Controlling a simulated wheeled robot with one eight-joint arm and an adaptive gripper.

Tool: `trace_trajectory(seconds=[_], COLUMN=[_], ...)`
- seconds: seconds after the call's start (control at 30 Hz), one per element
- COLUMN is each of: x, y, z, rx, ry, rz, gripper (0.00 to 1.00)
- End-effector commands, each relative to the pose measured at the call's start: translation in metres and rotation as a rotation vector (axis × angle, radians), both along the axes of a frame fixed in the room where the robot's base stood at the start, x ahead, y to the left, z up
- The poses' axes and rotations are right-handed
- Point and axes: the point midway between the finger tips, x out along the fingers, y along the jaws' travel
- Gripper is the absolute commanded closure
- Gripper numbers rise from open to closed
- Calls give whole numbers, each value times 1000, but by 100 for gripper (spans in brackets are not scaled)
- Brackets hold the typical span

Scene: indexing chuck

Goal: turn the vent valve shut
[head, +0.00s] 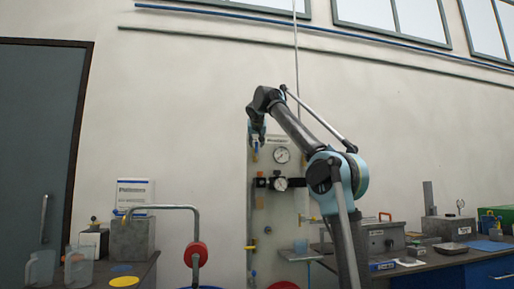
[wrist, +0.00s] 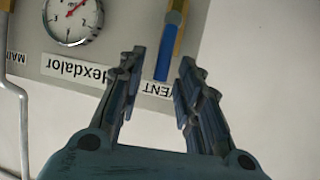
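The vent valve shows in the wrist view as a blue lever handle (wrist: 168,48) lying along a brass-coloured body at the picture's top. A partly covered label reading "VENT" (wrist: 157,90) is just below the handle's end. My gripper (wrist: 160,66) is open, and its fingers appear either side of the handle's lower end. Nothing is visibly held; I cannot tell whether a finger touches the handle. In the head view my gripper (head: 256,142) is at the upper left of the panel (head: 265,215), largely covering the valve; a bit of yellow shows below it.
A pressure gauge (wrist: 70,18) sits left of the handle in the wrist view. A grey pipe (wrist: 20,115) runs at far left. In the head view, a lower gauge (head: 280,184) and black regulator are below my gripper. Benches stand on both sides.

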Motion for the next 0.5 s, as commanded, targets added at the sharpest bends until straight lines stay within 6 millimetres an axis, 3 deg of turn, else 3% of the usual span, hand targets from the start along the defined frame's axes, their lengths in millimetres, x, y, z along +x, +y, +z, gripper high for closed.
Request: trace_trajectory(seconds=[0.2,0.5], x=[15,17], y=[1,1], z=[-6,-7], rx=[0,0], ry=[0,0], rz=[-1,-1], gripper=[68,68])
